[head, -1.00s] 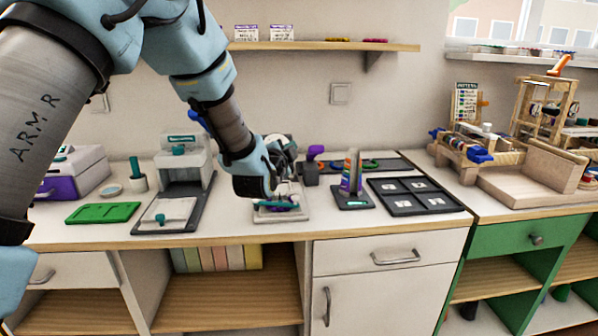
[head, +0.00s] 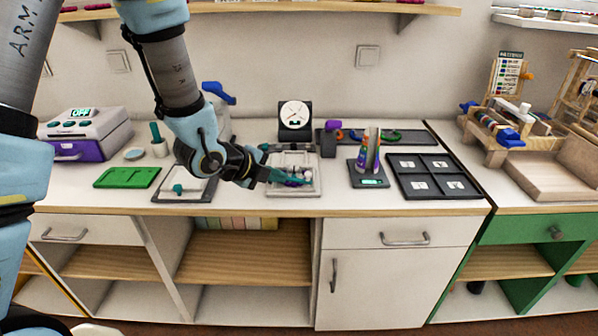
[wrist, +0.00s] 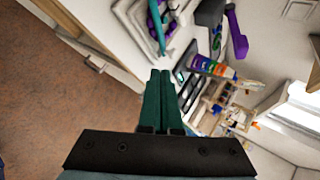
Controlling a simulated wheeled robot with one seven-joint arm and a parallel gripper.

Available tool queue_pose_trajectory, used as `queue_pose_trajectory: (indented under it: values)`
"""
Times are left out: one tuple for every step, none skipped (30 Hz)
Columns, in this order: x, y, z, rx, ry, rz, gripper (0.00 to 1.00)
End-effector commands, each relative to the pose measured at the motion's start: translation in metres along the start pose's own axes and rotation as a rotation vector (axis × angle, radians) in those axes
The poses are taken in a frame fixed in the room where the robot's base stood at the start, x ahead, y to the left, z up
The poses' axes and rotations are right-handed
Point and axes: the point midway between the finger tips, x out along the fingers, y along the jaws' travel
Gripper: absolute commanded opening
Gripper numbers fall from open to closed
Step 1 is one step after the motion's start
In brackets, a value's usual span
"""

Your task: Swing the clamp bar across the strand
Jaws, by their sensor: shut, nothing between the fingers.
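A pale grey bead board (head: 312,190) lies on the counter below the upright dial. It also shows at the top of the wrist view (wrist: 134,14). A thin teal bar (wrist: 156,28), which looks like the clamp bar, lies over the board there, with a purple piece (wrist: 169,13) beside it. I cannot make out the strand or whether the bar crosses it. My gripper (head: 284,178) reaches in sideways from the left, low at the board; its dark teal fingers (wrist: 159,72) are together and empty. In the wrist view the tips are apart from the bar. The gripper hides part of the board.
A dial stand (head: 295,117) rises behind the board. A ring peg (head: 368,165) and a black tray (head: 432,190) stand to the right. A white-topped board (head: 203,185) and a green tray (head: 127,177) lie left. The counter's front edge (head: 345,212) is close.

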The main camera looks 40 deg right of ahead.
Motion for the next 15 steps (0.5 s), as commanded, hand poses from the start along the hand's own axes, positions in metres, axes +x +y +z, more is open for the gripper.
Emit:
queue_pose_trajectory:
  values:
    - [0.008, -0.001, -0.001, 0.001, 0.003, 0.002, 0.0]
    - [0.014, -0.001, -0.001, 0.001, 0.003, 0.002, 0.0]
    - [0.02, -0.001, -0.001, 0.0, 0.002, 0.002, 0.0]
    - [0.025, -0.001, -0.001, 0.0, 0.003, 0.002, 0.0]
    - [0.03, -0.002, -0.001, 0.0, 0.002, 0.001, 0.0]
    - [0.037, -0.002, -0.001, 0.0, 0.002, 0.001, 0.0]
    - [0.041, -0.002, -0.001, 0.0, 0.002, 0.001, 0.0]
    - [0.046, -0.001, -0.001, 0.001, 0.003, 0.001, 0.0]
    - [0.051, -0.007, -0.001, 0.001, 0.002, -0.001, 0.0]
    - [0.055, -0.009, 0.0, 0.001, 0.001, -0.001, 0.0]
    - [0.059, -0.011, 0.0, 0.001, 0.001, -0.001, 0.0]
    - [0.064, -0.013, -0.001, 0.001, 0.001, 0.0, 0.0]
    - [0.067, -0.015, 0.0, 0.001, 0.001, -0.001, 0.0]
    - [0.069, -0.016, 0.0, 0.001, 0.001, -0.001, 0.0]
    - [0.073, -0.017, 0.0, 0.0, 0.001, -0.002, 0.0]
